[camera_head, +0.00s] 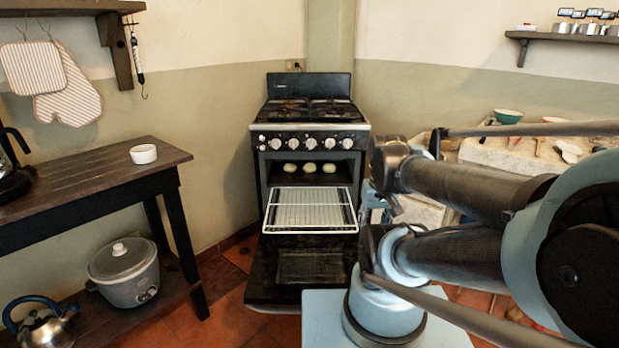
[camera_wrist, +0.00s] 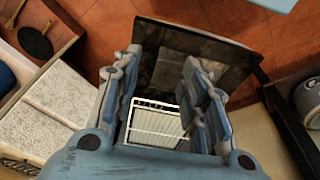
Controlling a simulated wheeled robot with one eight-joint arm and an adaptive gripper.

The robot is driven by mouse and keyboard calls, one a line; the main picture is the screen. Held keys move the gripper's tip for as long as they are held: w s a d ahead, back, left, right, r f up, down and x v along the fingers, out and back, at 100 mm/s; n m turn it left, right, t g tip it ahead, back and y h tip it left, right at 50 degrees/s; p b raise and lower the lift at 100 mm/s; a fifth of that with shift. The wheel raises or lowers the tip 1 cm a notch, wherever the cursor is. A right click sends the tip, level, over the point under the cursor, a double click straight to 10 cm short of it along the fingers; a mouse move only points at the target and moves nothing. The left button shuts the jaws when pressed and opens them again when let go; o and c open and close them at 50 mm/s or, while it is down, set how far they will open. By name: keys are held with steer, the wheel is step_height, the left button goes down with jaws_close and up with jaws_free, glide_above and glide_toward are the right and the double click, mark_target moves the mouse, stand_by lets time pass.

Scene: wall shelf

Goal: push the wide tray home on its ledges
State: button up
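The wide tray appears as a white wire rack (camera_head: 310,210) sticking out of the oven of the stove (camera_head: 310,135), level above the lowered oven door (camera_head: 303,272). In the wrist view the rack (camera_wrist: 155,128) shows partly between my fingers, with the dark open door (camera_wrist: 190,60) beyond it. My gripper (camera_wrist: 162,60) is open, its two blue-grey fingers spread wide with nothing between them. It hangs above the rack; I cannot tell its exact height, and no contact shows. The ledges inside the oven are too dark to see.
Several pale buns (camera_head: 311,168) lie inside the oven above the rack. A wooden table (camera_head: 90,172) with a white bowl (camera_head: 143,154) and a slow cooker (camera_head: 124,270) below stands left. A stone counter (camera_head: 500,155) with dishes is right, behind my arm. Tiled floor lies in front.

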stand_by(0.4)
steer(key=shift+s+r, duration=0.15)
steer(key=shift+s, duration=0.1)
steer(key=c, duration=0.5)
steer(key=shift+r, duration=0.25)
steer(key=c, duration=0.4)
steer(key=shift+t, duration=0.5)
steer(key=w+r, duration=0.1)
steer(key=w, duration=0.2)
steer(key=w+a+r, duration=0.1)
steer(key=w, duration=0.5)
steer(key=shift+w+a+r, duration=0.3)
steer(key=shift+w+r, duration=0.1)
jaws_close()
steer(key=w+a+f+t, duration=0.15)
steer(key=w+a, duration=0.35)
steer(key=w, duration=0.5)
steer(key=w+a+f+t, duration=0.15)
steer(key=w+a, duration=0.35)
steer(key=w, duration=0.5)
steer(key=w+a+f, duration=0.3)
steer(key=w+f, duration=0.4)
steer(key=w, duration=0.1)
steer(key=w+a+f, duration=0.3)
steer(key=w+f, duration=0.4)
steer(key=w, duration=0.2)
steer(key=shift+w+a+f, duration=0.15)
steer(key=shift+a+f, duration=0.15)
steer(key=shift+a, duration=0.1)
